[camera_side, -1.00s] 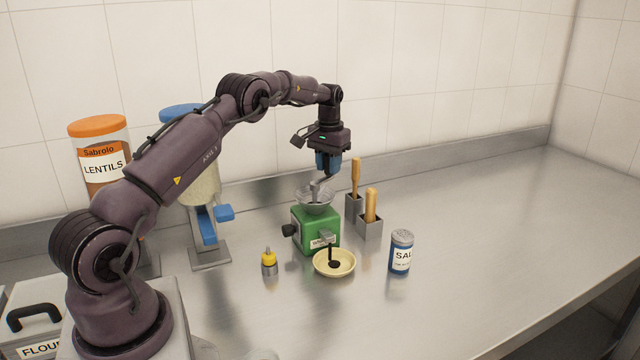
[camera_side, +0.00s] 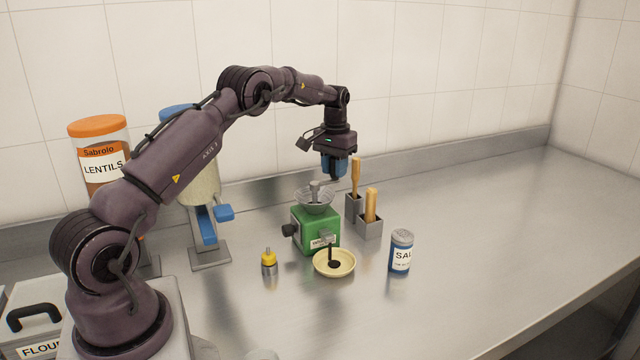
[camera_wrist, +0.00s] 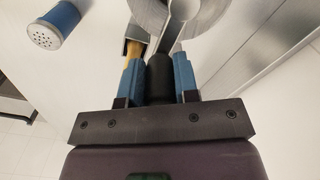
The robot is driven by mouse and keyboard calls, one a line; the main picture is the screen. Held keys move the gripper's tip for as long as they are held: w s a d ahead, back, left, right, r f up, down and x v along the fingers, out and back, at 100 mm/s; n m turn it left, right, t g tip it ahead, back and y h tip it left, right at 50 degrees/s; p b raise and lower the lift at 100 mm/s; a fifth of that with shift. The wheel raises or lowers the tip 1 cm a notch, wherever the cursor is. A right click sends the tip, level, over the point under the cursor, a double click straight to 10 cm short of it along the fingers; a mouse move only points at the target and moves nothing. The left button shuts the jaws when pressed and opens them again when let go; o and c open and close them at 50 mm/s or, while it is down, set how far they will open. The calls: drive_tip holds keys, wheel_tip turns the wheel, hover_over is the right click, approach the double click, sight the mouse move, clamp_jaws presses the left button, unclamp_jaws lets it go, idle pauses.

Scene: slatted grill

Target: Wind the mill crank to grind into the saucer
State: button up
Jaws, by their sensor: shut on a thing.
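The mill (camera_side: 316,234) has a green body with a clear bowl-shaped hopper on top. Its grey crank (camera_side: 316,190) rises from the hopper and reaches right to my gripper; it also shows in the wrist view (camera_wrist: 179,28). My gripper (camera_side: 335,172) is above the mill, slightly to its right. In the wrist view its blue fingers (camera_wrist: 159,75) are shut on the crank's dark knob (camera_wrist: 160,85). The cream saucer (camera_side: 334,275) sits below the mill's spout. A dark stream runs down into it onto a small dark heap (camera_side: 335,264).
Two metal holders with wooden-handled tools (camera_side: 370,212) stand close behind and right of the mill. A salt shaker (camera_side: 400,254) stands right of the saucer. A small yellow-topped bottle (camera_side: 269,262) stands left. A dispenser (camera_side: 209,225) is farther left. The right counter is clear.

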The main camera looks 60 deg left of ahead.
drive_tip(key=shift+d, duration=0.1)
drive_tip(key=shift+d, duration=0.5)
drive_tip(key=shift+s+d, duration=0.1)
drive_tip(key=shift+s+d, duration=0.2)
drive_tip(key=shift+d, duration=0.2)
drive_tip(key=shift+s+d, duration=0.4)
